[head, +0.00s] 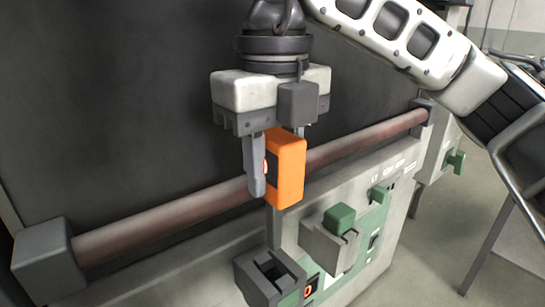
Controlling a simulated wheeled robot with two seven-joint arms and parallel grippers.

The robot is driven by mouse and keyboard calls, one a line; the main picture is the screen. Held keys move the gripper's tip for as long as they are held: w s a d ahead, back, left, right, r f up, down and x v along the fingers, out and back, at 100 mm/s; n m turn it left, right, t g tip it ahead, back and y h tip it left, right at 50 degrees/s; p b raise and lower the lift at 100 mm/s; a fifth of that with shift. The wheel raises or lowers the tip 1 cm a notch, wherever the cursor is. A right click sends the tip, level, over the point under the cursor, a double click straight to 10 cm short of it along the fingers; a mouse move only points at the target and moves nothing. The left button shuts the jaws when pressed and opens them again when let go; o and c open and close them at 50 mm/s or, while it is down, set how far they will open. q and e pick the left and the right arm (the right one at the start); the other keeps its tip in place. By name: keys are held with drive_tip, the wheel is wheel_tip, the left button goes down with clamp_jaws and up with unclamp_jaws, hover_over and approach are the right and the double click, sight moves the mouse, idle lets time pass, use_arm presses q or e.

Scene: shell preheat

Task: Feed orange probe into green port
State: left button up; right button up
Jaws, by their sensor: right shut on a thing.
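The orange probe (287,172) is an upright block with a dark patch on its left side. My right gripper (268,180) points down and is shut on it, with one finger on its near left side and the other mostly hidden behind it. The probe hangs above and behind the grey fixtures on the panel. A green block (340,217) sits at the top of a grey housing (326,246), right of and below the probe. An open-topped grey socket (268,277) lies below the probe. I cannot tell which of these is the green port. My left gripper is not in view.
A reddish-brown bar (170,222) runs behind the probe between grey end blocks (47,259). A dark wall (110,110) stands behind.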

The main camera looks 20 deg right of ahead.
sight(274, 242)
drive_tip(key=shift+f+b, duration=0.95)
drive_tip(key=shift+f, duration=0.5)
drive_tip(key=shift+f+b, duration=0.8)
drive_tip(key=shift+f, duration=0.25)
drive_tip(key=shift+f+b, duration=0.65)
drive_tip(key=shift+f, duration=0.1)
drive_tip(key=shift+f+b, duration=1.25)
drive_tip(key=shift+f, duration=0.25)
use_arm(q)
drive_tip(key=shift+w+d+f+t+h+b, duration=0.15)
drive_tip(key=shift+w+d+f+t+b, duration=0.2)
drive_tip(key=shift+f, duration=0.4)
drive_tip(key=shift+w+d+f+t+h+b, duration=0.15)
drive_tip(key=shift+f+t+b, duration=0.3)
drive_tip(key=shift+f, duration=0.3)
use_arm(e)
drive_tip(key=shift+f, duration=1.05)
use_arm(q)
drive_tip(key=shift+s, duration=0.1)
use_arm(e)
drive_tip(key=o, duration=1.1)
drive_tip(key=shift+o, duration=0.2)
